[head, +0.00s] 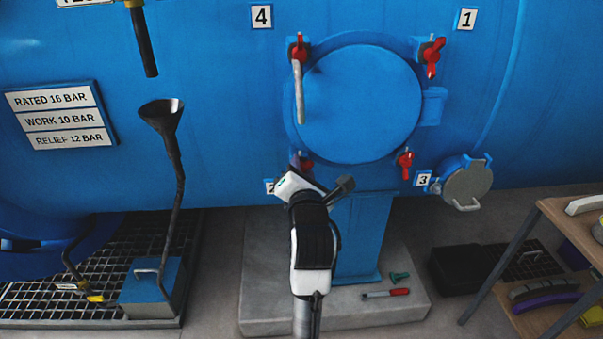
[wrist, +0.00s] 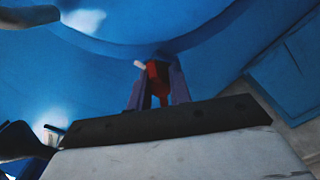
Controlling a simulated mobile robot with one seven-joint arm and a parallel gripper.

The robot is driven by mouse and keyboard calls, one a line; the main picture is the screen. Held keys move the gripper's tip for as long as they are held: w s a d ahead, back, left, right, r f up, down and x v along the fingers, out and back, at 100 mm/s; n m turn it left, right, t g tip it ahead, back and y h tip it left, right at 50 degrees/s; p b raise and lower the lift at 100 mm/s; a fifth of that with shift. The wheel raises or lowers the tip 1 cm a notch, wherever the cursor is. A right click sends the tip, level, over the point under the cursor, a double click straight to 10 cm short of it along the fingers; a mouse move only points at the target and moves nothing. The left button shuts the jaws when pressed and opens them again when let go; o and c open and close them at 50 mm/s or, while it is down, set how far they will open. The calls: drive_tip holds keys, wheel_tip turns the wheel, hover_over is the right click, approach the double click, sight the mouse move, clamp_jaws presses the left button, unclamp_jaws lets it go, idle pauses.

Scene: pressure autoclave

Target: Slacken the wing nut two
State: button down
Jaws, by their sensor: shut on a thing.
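Wing nut two (head: 307,166) is the red wing nut at the lower left of the round blue door (head: 360,105), beside the partly hidden label 2 (head: 269,187). My gripper (head: 299,163) reaches up to it from below, and my wrist hides part of it. In the wrist view the red wing nut (wrist: 157,80) stands between the two purple fingers of my gripper (wrist: 158,92), which are shut on it. A pale pin or bolt end (wrist: 140,65) shows beside the nut.
Red wing nuts sit by label 4 (head: 261,16), label 1 (head: 467,18) and label 3 (head: 423,179). A pale door handle (head: 299,92) hangs down at the door's left. A small round hatch (head: 466,184) is at right.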

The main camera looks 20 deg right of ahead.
drive_tip(key=shift+r+n+b, duration=0.15)
drive_tip(key=shift+n+b, duration=0.25)
drive_tip(key=shift+n, duration=0.6)
drive_tip(key=c, duration=1.3)
unclamp_jaws()
